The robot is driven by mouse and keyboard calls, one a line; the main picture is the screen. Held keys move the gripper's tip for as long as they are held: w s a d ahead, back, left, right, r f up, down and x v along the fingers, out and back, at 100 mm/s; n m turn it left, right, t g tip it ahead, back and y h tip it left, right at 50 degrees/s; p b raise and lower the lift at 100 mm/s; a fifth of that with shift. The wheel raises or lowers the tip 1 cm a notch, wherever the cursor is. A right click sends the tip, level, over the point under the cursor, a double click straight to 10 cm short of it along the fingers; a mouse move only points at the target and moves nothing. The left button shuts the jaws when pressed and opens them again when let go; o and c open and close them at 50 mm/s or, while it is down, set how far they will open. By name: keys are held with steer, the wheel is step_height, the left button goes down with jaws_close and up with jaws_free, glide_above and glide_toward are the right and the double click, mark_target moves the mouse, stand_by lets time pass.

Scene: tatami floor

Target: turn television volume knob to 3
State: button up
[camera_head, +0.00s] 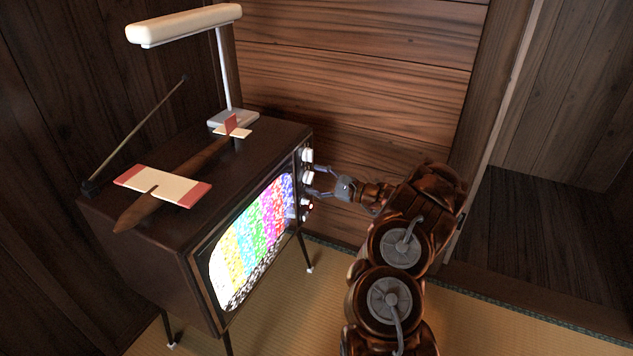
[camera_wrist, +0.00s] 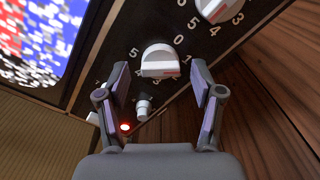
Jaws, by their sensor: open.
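The television (camera_head: 180,270) stands on thin legs with its screen lit in coloured static. Its control panel carries two large white knobs; the lower one (camera_wrist: 158,60) is ringed by numbers, with 0, 1, 4 and 5 readable. A reddish mark shows on its face; I cannot tell which number it points to. The other large knob (camera_wrist: 213,8) is at the top of the wrist view, partly cut off. Which is the volume knob is not labelled. My gripper (camera_wrist: 160,76) is open, its fingers on either side of the lower knob, with gaps visible; contact is not visible.
A small knob (camera_wrist: 144,106) and a red light (camera_wrist: 125,127) sit below the lower large knob. A toy plane (camera_head: 165,187), a white lamp (camera_head: 185,24) and an antenna (camera_head: 135,135) are on the television. A wooden wall (camera_head: 350,75) stands behind; tatami (camera_head: 300,315) lies below.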

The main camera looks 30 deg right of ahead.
steer(key=shift+c, duration=0.3)
steer(key=c, duration=1.1)
